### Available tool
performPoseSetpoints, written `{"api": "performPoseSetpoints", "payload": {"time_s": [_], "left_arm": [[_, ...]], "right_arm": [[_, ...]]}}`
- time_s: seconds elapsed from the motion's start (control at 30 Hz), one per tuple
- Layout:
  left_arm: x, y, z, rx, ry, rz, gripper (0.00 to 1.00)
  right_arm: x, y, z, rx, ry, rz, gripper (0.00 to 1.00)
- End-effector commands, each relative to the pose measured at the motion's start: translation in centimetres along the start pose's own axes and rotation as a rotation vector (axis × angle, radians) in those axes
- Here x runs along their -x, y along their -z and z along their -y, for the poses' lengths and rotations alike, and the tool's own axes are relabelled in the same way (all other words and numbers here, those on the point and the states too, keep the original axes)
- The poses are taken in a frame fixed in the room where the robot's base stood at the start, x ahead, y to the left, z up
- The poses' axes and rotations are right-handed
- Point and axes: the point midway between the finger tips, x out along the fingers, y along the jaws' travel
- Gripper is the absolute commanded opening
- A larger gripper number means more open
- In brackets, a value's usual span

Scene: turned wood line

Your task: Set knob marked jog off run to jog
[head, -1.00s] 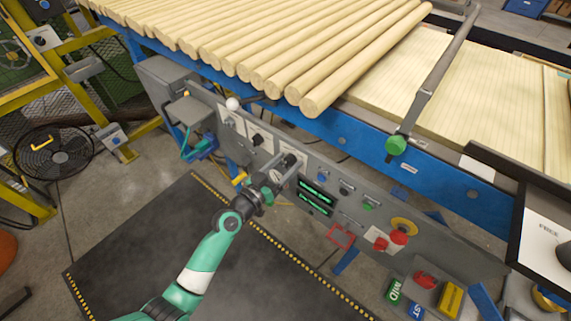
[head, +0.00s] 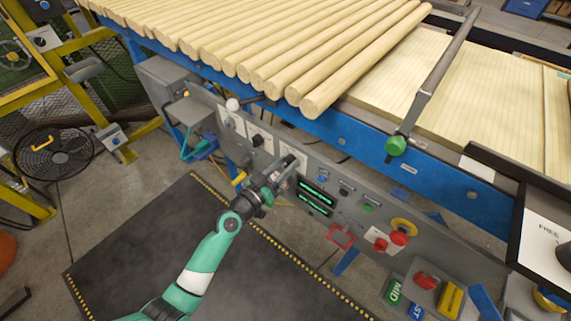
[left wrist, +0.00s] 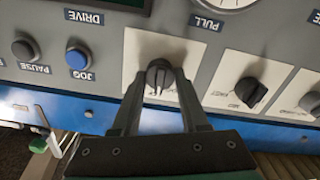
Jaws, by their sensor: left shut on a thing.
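My left gripper (head: 281,172) is at the grey control panel, at the white-plated knob closest to the green display. In the left wrist view the left gripper (left wrist: 160,88) has its two fingers on either side of a black knob (left wrist: 158,74) and is shut on it. The knob sits on a white plate (left wrist: 133,55); its lettering is too blurred to read, and the fingers hide part of it. In the head view the gripper mostly covers this knob. My right gripper is not in view.
Another black knob (left wrist: 250,93) on a white plate is beside the held one. A blue JOG button (left wrist: 77,58) and dark PAUSE button (left wrist: 24,48) are on the other side. A red emergency button (head: 399,237) is further right. Wooden rods (head: 330,75) lie above the panel.

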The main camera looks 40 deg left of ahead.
Motion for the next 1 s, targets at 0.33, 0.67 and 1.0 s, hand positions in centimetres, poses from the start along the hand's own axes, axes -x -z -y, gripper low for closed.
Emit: {"api": "performPoseSetpoints", "payload": {"time_s": [0.33, 0.67, 1.0], "left_arm": [[-0.01, 0.06, 0.04, 0.237, 0.000, -0.001, 0.00], [-0.01, 0.06, 0.08, 0.513, 0.000, -0.001, 0.00], [-0.01, 0.02, 0.13, 0.696, 0.000, -0.001, 0.00]], "right_arm": [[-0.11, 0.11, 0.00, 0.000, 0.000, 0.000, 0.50], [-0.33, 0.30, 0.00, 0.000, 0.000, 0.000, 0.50], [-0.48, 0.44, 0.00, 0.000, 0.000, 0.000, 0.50]]}}
